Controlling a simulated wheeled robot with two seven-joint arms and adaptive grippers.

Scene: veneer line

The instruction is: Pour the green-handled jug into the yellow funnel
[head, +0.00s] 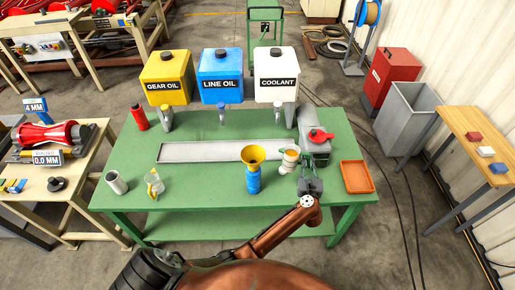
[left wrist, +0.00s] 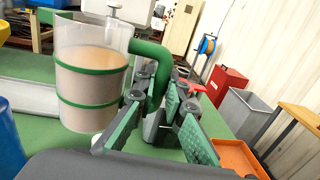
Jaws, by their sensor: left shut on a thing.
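The green-handled jug (head: 289,160) is beside my left gripper (head: 310,186) in the head view. In the left wrist view the jug (left wrist: 92,75) is clear with green bands and tan contents, and looks about upright. My left gripper (left wrist: 165,118) is shut on its green handle (left wrist: 152,50). The yellow funnel (head: 253,153) sits in a blue bottle (head: 253,181), just left of the jug in the head view. The blue bottle (left wrist: 9,145) shows at the left edge of the wrist view. I cannot tell whether the jug clears the table. My right gripper is not in view.
The green table (head: 210,200) also holds a long grey tray (head: 200,153), a clear jug with a yellow handle (head: 154,185), a metal cup (head: 117,183), a grey machine with a red knob (head: 314,135) and an orange tray (head: 356,177). Oil and coolant containers (head: 220,75) stand behind.

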